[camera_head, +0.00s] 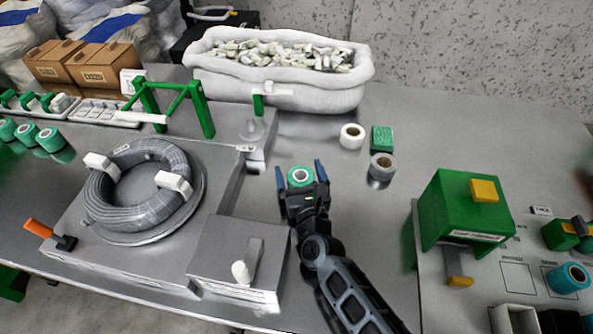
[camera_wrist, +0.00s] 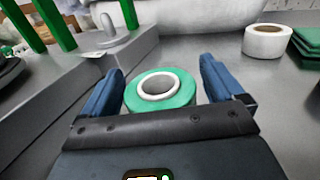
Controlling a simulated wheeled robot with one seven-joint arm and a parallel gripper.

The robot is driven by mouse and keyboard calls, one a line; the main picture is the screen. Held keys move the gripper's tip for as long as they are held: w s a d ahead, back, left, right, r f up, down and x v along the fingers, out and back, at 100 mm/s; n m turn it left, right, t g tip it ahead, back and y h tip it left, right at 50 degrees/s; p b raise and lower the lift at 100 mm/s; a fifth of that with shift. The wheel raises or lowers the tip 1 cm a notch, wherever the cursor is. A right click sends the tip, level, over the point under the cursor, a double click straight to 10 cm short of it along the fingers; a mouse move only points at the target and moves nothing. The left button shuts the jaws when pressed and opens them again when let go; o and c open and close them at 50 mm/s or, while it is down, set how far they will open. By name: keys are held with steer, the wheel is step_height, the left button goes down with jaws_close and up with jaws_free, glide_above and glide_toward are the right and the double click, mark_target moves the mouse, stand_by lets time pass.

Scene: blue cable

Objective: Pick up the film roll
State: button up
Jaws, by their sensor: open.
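A green film roll with a white core (camera_head: 300,175) stands on the grey table in the head view, hole facing up. It also shows in the wrist view (camera_wrist: 161,91), in the gap between my fingers. My gripper (camera_head: 299,170) is open, with one blue finger on each side of the roll. In the wrist view my gripper (camera_wrist: 160,82) shows clear space between the roll and each finger. The near lower part of the roll is hidden behind the gripper's front edge.
A white roll (camera_head: 352,136), a grey roll (camera_head: 382,167) and a green block (camera_head: 382,139) stand behind to the right. A grey machine with a cable coil (camera_head: 140,190) is at left. A white bin (camera_head: 275,95) stands behind. A green press (camera_head: 462,210) is at right.

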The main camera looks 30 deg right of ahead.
steer(key=shift+w, duration=0.45)
steer(key=shift+c, duration=0.3)
steer(key=c, duration=1.1)
steer(key=shift+r, duration=0.15)
